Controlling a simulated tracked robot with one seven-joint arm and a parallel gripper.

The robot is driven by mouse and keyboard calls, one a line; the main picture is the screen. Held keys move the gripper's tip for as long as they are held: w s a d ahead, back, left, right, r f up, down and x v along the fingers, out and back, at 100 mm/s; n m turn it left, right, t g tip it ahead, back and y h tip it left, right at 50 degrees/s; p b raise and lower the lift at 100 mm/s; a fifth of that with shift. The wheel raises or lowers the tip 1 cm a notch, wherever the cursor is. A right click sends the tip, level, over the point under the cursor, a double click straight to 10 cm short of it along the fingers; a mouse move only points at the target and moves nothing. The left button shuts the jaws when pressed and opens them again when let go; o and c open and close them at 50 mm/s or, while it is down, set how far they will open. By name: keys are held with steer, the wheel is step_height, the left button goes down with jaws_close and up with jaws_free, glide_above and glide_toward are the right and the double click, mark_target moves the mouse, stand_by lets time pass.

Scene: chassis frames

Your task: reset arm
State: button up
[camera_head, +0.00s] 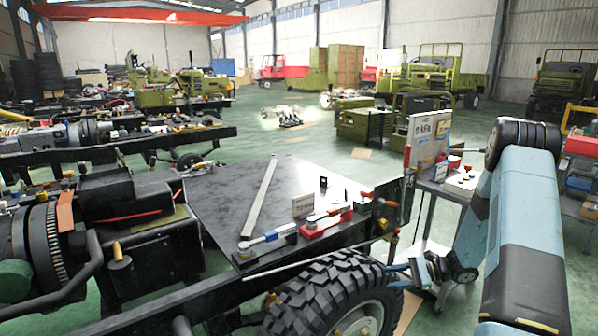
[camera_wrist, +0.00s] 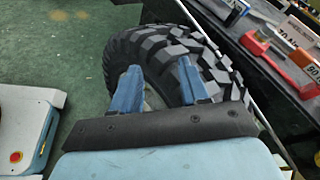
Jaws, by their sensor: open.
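My arm (camera_head: 525,230) comes in from the right side of the head view and bends down towards the chassis wheel. My gripper (camera_head: 398,274) is low beside the big black tyre (camera_head: 300,298), on its right. In the wrist view, the two blue fingers of my gripper (camera_wrist: 160,82) stand wide apart with nothing held between them. The same tyre (camera_wrist: 150,42) shows just beyond the fingertips. I cannot tell whether the fingers touch it.
A dark metal plate (camera_head: 225,195) on the chassis bears a blue-handled tool (camera_head: 268,238), a red-handled tool (camera_head: 325,218) and a long bar (camera_head: 260,195). A grey side table (camera_head: 445,188) with small items stands near my arm. Green floor (camera_wrist: 45,50) is open left of the tyre.

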steer(key=s+a+r+n+g+h, duration=0.1)
steer(key=s+a+r+n+h, duration=0.2)
steer(key=r, duration=0.5)
steer(key=s+a+r+n+g+h, duration=0.15)
steer(key=s+r, duration=0.25)
steer(key=r, duration=0.4)
steer(key=s+a+r+n+g+h, duration=0.1)
steer(key=s+a+r+n+h, duration=0.25)
steer(key=r, duration=0.35)
steer(key=s+r+n+t+h, duration=0.3)
steer(key=s+r, duration=0.4)
steer(key=s, duration=0.3)
steer(key=s+d+r+n+t+h, duration=0.1)
steer(key=s+r+n+t+h, duration=0.2)
steer(key=s+r, duration=0.5)
steer(key=s+t, duration=0.1)
steer(key=s, duration=0.2)
steer(key=shift+d, duration=0.15)
